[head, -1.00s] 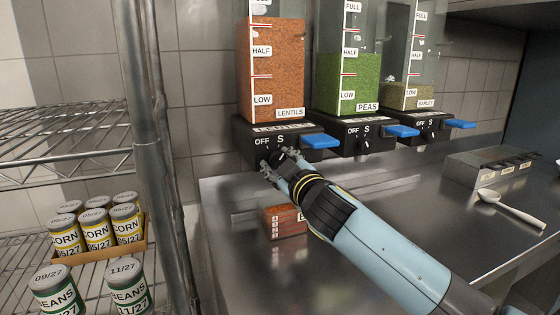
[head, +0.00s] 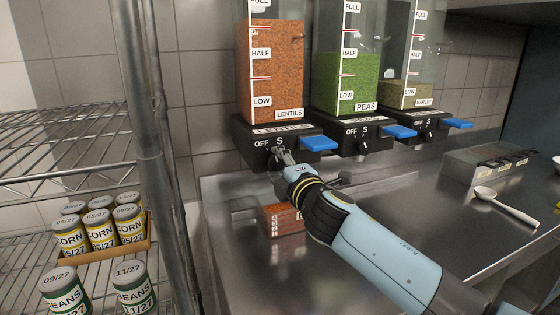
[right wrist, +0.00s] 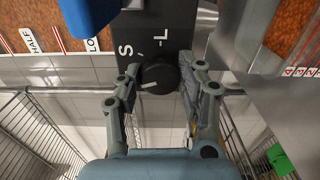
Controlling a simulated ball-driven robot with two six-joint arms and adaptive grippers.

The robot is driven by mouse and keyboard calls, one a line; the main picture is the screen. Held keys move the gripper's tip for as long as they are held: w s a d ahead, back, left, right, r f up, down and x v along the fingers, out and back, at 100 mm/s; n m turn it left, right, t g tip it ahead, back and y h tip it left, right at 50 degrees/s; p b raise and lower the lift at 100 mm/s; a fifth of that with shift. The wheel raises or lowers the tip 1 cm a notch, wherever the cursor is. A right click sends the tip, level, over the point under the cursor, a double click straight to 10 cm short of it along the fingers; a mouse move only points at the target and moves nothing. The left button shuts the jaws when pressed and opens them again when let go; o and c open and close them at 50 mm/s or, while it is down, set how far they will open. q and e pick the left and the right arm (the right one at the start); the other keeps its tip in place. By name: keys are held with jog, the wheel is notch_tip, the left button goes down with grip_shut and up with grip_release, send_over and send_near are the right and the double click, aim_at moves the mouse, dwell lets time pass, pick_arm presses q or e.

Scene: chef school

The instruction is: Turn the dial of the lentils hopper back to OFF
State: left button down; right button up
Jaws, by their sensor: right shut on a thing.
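The white pointer line lies on the dial's left side, pointing left and slightly down, away from S and L. OFF is readable on the base in the head view but not in the wrist view. My right gripper (head: 281,157) is shut on the dial, one finger at each side, and hides most of it in the head view. My left gripper is not in view.
A blue lever (head: 318,143) juts from the hopper base just right of my gripper. Peas (head: 360,82) and barley (head: 405,94) hoppers stand to the right. A wire rack (head: 70,175) with cans stands left, behind a metal post (head: 150,160).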

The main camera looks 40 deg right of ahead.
jog(key=shift+n, duration=1.1)
jog(key=shift+f+p, duration=0.1)
jog(key=shift+p, duration=0.2)
jog(key=o, duration=1.2)
jog(key=shift+c, duration=0.2)
jog(key=v, duration=1.2)
jog(key=shift+a, duration=0.1)
